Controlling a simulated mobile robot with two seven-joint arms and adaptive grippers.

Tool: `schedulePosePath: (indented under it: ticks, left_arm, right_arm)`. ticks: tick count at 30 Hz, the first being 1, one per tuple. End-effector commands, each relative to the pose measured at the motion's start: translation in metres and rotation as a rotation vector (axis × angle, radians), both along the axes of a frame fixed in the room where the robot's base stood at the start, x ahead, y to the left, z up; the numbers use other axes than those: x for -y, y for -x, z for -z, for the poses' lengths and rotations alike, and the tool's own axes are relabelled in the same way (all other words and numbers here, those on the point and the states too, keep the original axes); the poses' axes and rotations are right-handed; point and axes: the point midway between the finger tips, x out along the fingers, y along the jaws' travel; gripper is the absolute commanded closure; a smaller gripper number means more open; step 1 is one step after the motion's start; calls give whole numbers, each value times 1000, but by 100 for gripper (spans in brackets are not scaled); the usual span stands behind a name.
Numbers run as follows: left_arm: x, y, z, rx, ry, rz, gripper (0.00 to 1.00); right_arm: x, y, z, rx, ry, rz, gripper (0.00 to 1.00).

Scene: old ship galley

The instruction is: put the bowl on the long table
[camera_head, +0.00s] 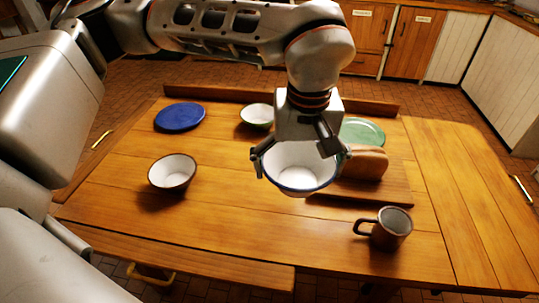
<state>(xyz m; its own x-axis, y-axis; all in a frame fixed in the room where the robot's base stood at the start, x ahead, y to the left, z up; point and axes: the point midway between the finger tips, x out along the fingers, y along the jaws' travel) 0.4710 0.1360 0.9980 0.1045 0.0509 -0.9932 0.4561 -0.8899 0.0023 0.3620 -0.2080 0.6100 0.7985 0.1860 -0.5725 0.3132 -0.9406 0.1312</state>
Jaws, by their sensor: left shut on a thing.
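A white bowl with a dark blue rim (298,178) is in my left gripper (300,165), near the middle of the head view. The gripper's fingers are shut on the bowl, one at each side of its rim. The bowl looks upright and is over the long wooden table (235,220). Whether its base touches the tabletop, I cannot tell. My right gripper is not in view.
A brown-and-white bowl (173,172) stands to the left, a blue plate (180,117) behind it. A pale bowl (257,115), a green plate (362,132) and a bread loaf (364,163) are behind and right. A mug (387,228) stands front right. The front middle is clear.

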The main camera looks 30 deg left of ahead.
Motion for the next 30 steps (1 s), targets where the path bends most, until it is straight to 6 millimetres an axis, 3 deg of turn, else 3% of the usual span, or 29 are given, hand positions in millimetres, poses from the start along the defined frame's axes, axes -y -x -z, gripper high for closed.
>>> schedulePosePath:
  ticks: [5,19,30]
  left_arm:
    - [1,2,20,-7,-2,-5,32]
    - [1,2,132,-6,-1,-4,32]
    - [1,2,163,-3,-1,-6,32]
  right_arm:
    - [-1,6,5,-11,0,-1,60]
    - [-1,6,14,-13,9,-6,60]
    - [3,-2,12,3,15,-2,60]
